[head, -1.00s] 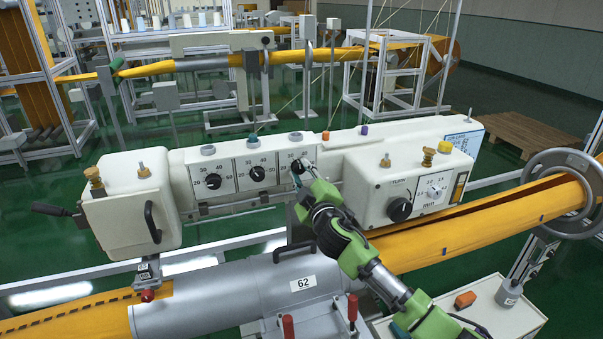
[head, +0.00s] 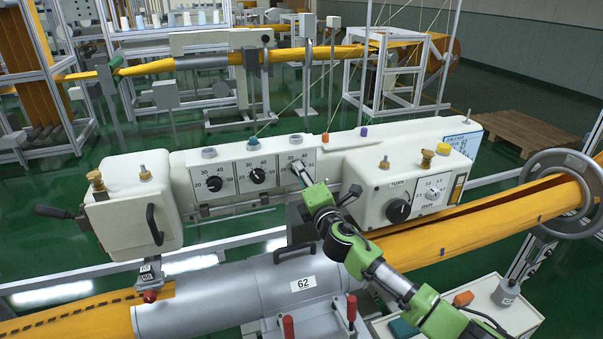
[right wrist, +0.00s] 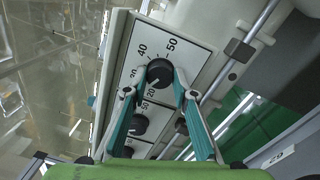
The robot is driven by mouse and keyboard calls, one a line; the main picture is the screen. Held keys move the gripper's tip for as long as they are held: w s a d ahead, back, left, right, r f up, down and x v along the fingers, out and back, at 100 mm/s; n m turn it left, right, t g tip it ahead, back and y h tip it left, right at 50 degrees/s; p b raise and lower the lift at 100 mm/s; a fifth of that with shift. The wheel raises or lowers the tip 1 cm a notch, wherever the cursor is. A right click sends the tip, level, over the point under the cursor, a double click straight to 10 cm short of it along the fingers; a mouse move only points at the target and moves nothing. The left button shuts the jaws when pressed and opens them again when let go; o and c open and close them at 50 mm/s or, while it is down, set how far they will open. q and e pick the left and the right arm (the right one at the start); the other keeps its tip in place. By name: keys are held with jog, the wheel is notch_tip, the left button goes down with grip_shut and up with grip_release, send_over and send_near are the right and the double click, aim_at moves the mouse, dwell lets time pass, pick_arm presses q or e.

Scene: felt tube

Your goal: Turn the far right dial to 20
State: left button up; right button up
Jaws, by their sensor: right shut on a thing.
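The far right dial is a black knob on the white panel (head: 226,183), the rightmost of three in a row. In the head view my right gripper (head: 295,167) covers most of it. In the right wrist view the black dial (right wrist: 160,72) sits between the teal fingertips of my right gripper (right wrist: 162,78), which is shut on it. The numbers 40 and 50 show beyond it. A light mark on the knob points to the lower left in that view; the exact reading is unclear. My left gripper is not in view.
The middle dial (head: 257,175) and left dial (head: 213,184) stand beside it. A white box with a larger black knob (head: 398,210) is to the right. Below lies a grey cylinder (head: 255,295) marked 62, with red-handled clamps (head: 352,307).

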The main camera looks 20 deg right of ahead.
jog(key=n+p, duration=0.1)
jog(key=n, duration=0.4)
jog(key=shift+f+n+y+p, duration=0.1)
jog(key=shift+n+y+p, duration=0.2)
jog(key=shift+n, duration=0.1)
dwell(0.3)
jog(key=o, duration=1.1)
jog(key=s, duration=1.2)
jog(key=shift+d+f, duration=0.25)
jog(key=shift+d, duration=0.15)
jog(key=shift+f, duration=0.1)
